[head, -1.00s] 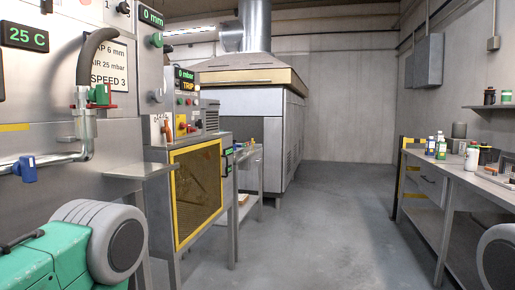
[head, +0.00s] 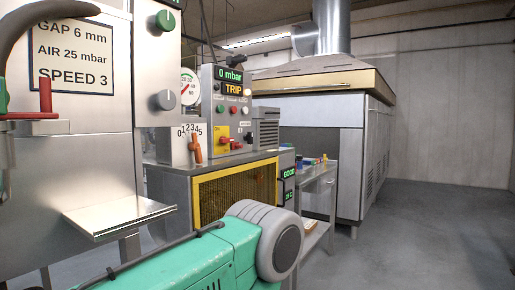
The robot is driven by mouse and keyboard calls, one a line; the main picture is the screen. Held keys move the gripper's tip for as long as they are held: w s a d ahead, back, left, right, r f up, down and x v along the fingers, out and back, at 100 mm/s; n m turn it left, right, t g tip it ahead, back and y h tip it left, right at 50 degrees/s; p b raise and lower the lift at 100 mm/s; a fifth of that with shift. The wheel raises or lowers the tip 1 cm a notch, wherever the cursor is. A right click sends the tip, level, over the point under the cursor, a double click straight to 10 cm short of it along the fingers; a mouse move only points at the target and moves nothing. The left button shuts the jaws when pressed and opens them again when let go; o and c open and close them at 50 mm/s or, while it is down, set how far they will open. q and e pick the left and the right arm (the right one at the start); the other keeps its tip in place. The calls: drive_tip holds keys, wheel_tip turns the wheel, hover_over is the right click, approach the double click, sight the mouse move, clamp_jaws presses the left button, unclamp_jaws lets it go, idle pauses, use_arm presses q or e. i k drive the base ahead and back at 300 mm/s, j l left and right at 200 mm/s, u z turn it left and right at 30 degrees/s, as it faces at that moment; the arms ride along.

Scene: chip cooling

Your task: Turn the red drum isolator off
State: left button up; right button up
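A red rotary switch (head: 223,140) on a yellow plate (head: 220,131) sits low on the front of the grey control box, in the middle of the head view. I take it to be the drum isolator. Its handle is too small in the picture to tell which position it is in.
The control box display (head: 233,83) reads 0 mbar and TRIP. An orange lever (head: 197,148) stands left of the switch, with a yellow-framed mesh guard (head: 235,190) below. A steel shelf (head: 120,215) juts out at left. Floor at right is clear.

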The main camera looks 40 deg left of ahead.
sight(223, 139)
drive_tip(key=i+j, duration=0.1)
drive_tip(key=i, duration=0.9)
drive_tip(key=i+j, duration=0.1)
drive_tip(key=i, duration=0.9)
drive_tip(key=i+u, duration=0.1)
drive_tip(key=i, duration=0.5)
drive_tip(key=i+l+u, duration=0.1)
drive_tip(key=i, duration=0.5)
drive_tip(key=i+l+u, duration=0.15)
drive_tip(key=i, duration=0.4)
